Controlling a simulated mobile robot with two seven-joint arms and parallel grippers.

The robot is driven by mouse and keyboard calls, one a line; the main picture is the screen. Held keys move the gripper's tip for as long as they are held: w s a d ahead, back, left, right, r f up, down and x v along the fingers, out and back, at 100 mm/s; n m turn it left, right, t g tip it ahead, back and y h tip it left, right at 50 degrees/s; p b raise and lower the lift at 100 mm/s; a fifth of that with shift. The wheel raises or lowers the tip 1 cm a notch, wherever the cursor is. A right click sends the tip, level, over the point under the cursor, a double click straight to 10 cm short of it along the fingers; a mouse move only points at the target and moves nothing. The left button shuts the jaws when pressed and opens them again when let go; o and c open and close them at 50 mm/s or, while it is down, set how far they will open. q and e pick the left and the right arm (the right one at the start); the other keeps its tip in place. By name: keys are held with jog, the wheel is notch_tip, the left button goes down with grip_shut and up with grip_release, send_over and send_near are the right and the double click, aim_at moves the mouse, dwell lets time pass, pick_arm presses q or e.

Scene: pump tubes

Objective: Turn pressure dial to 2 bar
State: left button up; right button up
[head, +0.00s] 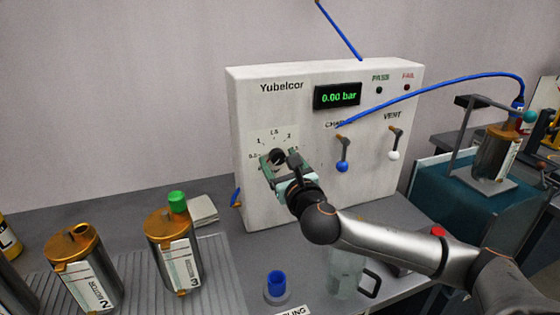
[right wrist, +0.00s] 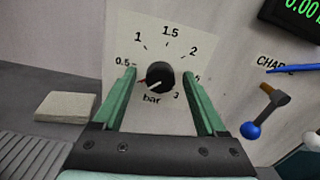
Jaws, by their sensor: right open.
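The pressure dial is a round black knob (right wrist: 160,74) on a white scale plate (right wrist: 170,40) marked in bar. The knob also shows in the head view (head: 277,156), partly covered by my gripper. Its pale pointer mark points to the lower left, below the 0.5 mark. The 2 mark is at the upper right of the knob. My right gripper (head: 281,160) is open, with its green fingers to the left and right of the knob. Gaps show between fingers and knob in the right wrist view. The display (head: 338,96) reads 0.00 bar. My left gripper is not in view.
The white panel (head: 300,105) also carries a blue-tipped charge lever (head: 342,155) and a white-tipped vent lever (head: 394,145). Orange-topped canisters (head: 172,245) stand on a ribbed tray at the left. A blue cup (head: 276,285) and a clear jug (head: 345,275) are in front.

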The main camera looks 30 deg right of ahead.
grip_shut()
dwell(0.6)
